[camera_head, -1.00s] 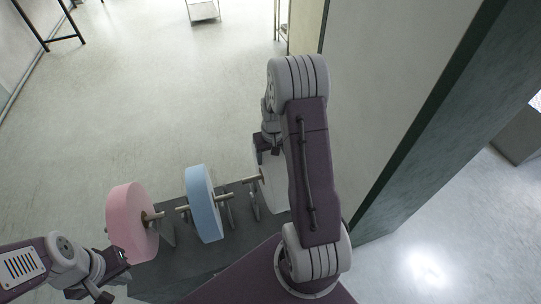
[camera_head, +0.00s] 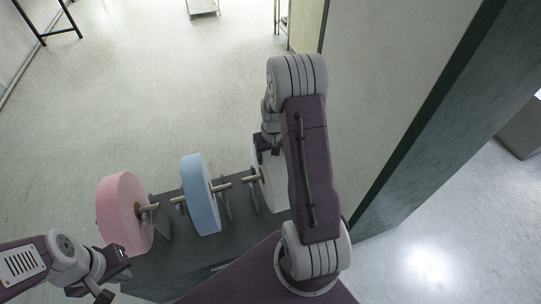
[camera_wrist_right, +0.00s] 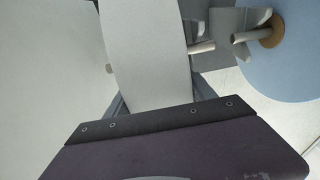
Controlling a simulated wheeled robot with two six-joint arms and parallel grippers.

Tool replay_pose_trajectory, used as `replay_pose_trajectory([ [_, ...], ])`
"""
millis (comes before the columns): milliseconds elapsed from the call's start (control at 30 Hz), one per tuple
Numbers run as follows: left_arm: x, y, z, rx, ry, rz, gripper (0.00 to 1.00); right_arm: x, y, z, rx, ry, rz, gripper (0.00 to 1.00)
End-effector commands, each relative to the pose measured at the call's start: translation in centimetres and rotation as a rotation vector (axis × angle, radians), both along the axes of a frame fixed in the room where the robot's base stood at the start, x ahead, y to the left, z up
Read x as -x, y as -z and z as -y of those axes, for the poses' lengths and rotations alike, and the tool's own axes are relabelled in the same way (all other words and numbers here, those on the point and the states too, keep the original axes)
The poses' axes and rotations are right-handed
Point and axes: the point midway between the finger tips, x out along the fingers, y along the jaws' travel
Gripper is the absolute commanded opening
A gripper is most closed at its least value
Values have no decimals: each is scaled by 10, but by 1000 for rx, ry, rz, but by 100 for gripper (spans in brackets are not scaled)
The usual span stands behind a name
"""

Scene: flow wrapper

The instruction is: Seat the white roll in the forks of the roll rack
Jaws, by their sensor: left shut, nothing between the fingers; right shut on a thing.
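The white roll (camera_head: 274,182) is at the right end of the dark roll rack (camera_head: 190,262), partly hidden behind my right arm. Its spindle end shows on its left, close to a rack fork. In the right wrist view the white roll (camera_wrist_right: 146,50) fills the middle, in front of the right gripper (camera_wrist_right: 150,108). That gripper is shut on the roll; its fingertips are mostly hidden. Whether the spindle rests in the forks cannot be told. My left gripper (camera_head: 112,284) is shut and empty at the lower left, beside the pink roll.
A pink roll (camera_head: 122,212) and a blue roll (camera_head: 199,194) sit on the rack to the left of the white one; the blue roll (camera_wrist_right: 285,45) also shows in the right wrist view. A large pale cabinet wall (camera_head: 400,90) stands close on the right.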

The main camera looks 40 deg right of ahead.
Motion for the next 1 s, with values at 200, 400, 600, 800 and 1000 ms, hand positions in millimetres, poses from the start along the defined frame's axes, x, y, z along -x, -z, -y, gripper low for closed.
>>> replay_pose_trajectory([
  [200,0,0,0,0,0,0,0,-1,-1,0,1,0,3,69],
  [400,0,0,0,0,0,0,0,-1,-1,0,1,0,2,89],
  [600,0,-1,0,0,0,0,0,1,-2,0,-1,0,-2,89],
  [800,0,-12,0,0,0,0,0,3,-41,-1,2,0,4,89],
  [1000,0,-20,0,0,0,0,0,8,-80,-2,2,0,4,89],
])
